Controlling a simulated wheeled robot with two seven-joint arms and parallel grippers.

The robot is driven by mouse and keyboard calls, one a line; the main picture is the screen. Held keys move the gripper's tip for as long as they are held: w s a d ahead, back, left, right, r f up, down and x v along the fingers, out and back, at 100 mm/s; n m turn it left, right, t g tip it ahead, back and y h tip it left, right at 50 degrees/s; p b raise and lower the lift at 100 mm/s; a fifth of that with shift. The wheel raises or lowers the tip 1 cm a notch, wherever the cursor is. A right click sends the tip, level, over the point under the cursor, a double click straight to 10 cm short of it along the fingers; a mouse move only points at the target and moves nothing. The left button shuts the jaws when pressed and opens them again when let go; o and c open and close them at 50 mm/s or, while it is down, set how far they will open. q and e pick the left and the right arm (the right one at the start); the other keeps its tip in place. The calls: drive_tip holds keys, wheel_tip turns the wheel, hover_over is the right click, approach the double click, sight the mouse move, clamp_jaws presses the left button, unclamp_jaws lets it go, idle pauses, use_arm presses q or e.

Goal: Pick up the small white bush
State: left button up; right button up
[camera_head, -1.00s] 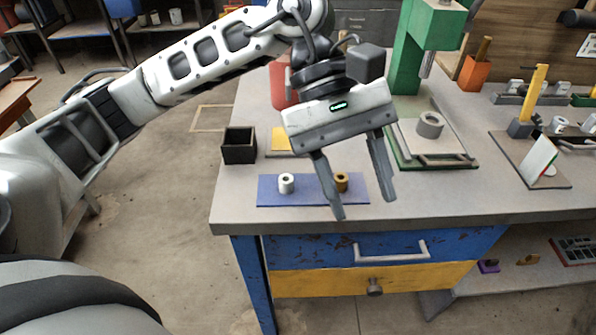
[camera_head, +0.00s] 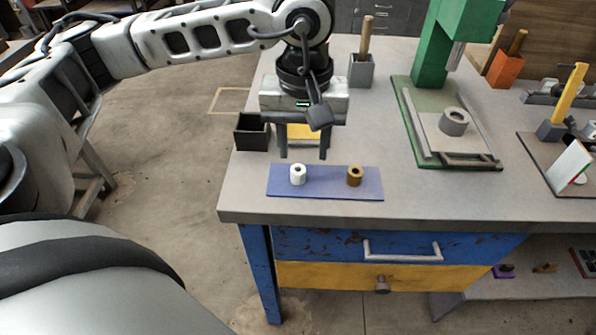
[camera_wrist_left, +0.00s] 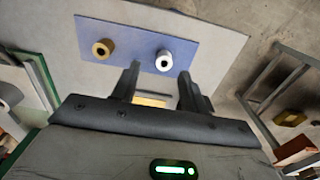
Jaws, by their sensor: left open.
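The small white bush (camera_head: 297,174) is a short white ring with a dark hole. It stands upright on the left part of a blue mat (camera_head: 325,191). A brass-coloured bush (camera_head: 355,176) stands to its right on the same mat. My left gripper (camera_head: 304,156) is open and empty, fingers pointing down, above and slightly behind the white bush. In the left wrist view the white bush (camera_wrist_left: 164,60) lies beyond the open fingers (camera_wrist_left: 156,78), nearer the right one, with nothing between them. The brass bush (camera_wrist_left: 103,47) is off to the left there. My right gripper is not in view.
A black open box (camera_head: 252,132) stands left of my gripper, and a yellow piece (camera_head: 303,132) lies behind it. A grey holder with a wooden handle (camera_head: 361,70) stands further back. A green press (camera_head: 432,50) stands at the right. The table's front edge is clear.

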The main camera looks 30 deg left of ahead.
sight(299, 165)
use_arm(q)
drive_tip(key=shift+w+a+f+p, duration=0.1)
drive_tip(key=shift+a+f+p, duration=0.15)
drive_tip(key=shift+f, duration=1.15)
drive_tip(key=shift+w+a+f+p, duration=0.1)
drive_tip(key=shift+a+f, duration=0.15)
drive_tip(key=shift+f, duration=1.1)
drive_tip(key=shift+s, duration=0.1)
clamp_jaws()
